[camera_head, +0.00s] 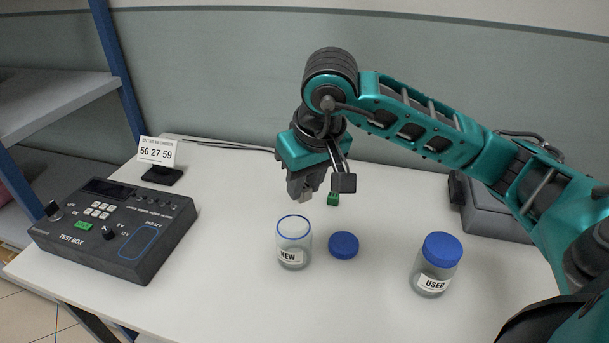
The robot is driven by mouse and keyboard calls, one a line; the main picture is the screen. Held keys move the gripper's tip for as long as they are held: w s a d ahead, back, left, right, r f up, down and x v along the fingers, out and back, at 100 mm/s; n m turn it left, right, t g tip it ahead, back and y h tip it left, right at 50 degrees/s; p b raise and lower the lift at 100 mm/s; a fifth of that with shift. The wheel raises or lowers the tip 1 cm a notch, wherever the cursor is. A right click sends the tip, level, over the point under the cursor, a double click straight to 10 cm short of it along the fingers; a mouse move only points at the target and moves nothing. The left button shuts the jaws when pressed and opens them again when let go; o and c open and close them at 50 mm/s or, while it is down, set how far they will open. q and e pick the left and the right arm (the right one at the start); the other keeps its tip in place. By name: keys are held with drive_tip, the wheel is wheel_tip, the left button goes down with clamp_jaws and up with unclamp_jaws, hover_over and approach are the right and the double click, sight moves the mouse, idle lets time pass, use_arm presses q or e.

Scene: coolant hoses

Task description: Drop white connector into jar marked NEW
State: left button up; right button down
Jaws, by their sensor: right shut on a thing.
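The clear jar marked NEW (292,257) stands open on the white table, with a blue rim and no lid on it. Its inside looks empty. My left gripper is not in view.
A blue lid (343,245) lies right of the NEW jar. A jar marked USED (435,269), lidded in blue, stands farther right. A dark test box (118,229) and a number display (158,153) are at the left. A grey case (497,215) is at the back right.

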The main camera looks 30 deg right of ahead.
drive_tip(key=c, duration=0.8)
unclamp_jaws()
drive_tip(key=p+v, duration=0.2)
drive_tip(key=v, duration=1)
drive_tip(key=shift+s+r, duration=0.2)
drive_tip(key=shift+r, duration=0.15)
